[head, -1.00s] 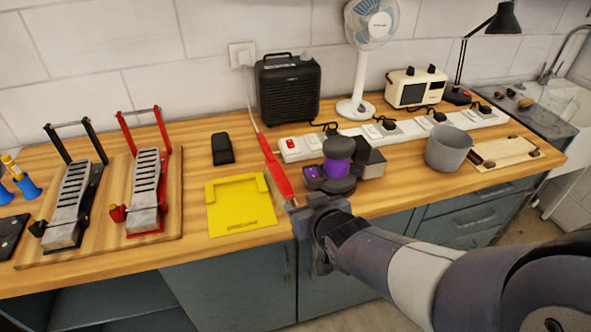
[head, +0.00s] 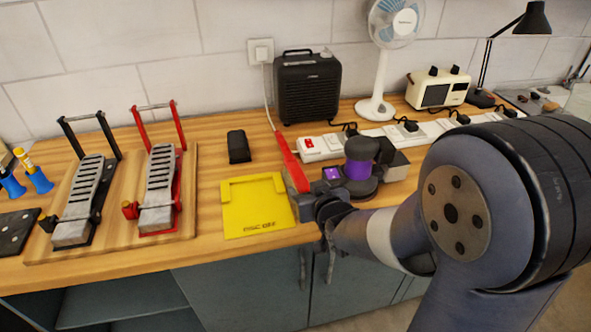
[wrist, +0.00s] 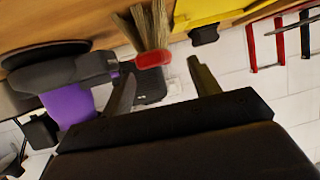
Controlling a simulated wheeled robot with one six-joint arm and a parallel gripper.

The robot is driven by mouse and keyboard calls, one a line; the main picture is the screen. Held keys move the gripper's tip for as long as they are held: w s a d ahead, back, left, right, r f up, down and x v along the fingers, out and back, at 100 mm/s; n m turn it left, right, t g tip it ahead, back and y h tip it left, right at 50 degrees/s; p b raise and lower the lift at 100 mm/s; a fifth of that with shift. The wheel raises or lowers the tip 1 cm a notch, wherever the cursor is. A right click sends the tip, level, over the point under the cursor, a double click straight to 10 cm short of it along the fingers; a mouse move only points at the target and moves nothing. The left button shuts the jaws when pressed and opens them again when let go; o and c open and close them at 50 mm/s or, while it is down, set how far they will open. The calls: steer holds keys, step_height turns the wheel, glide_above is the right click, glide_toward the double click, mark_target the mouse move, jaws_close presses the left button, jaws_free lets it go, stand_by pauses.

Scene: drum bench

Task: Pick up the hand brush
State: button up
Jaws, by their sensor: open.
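The hand brush (head: 291,162) has a long red handle and lies on the wooden bench between the yellow tray and the purple-and-grey device. Its near end is partly hidden by my gripper in the head view. In the wrist view, the brush (wrist: 152,58) shows tan bristles and a red part, ahead of the gap between my fingers. My gripper (head: 316,236) is at the bench's front edge, close to the brush's near end. In the wrist view, my gripper (wrist: 160,74) has its two fingers spread apart with nothing held between them.
The purple-and-grey device (head: 358,166) stands close to the right of the brush. A yellow tray (head: 231,216) lies to the left, with a black case (head: 239,147) behind it. A white power strip (head: 331,151) and black heater (head: 307,90) stand behind. Two pedals are further left.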

mark_target(305, 186)
steer(key=shift+f+p+x, duration=0.1)
steer(key=shift+p+x, duration=0.15)
steer(key=shift+x, duration=0.95)
steer(key=shift+f+p+x, duration=0.15)
steer(key=shift+p+x, duration=0.05)
steer(key=shift+x, duration=1)
steer(key=shift+d, duration=0.2)
steer(key=c, duration=1.2)
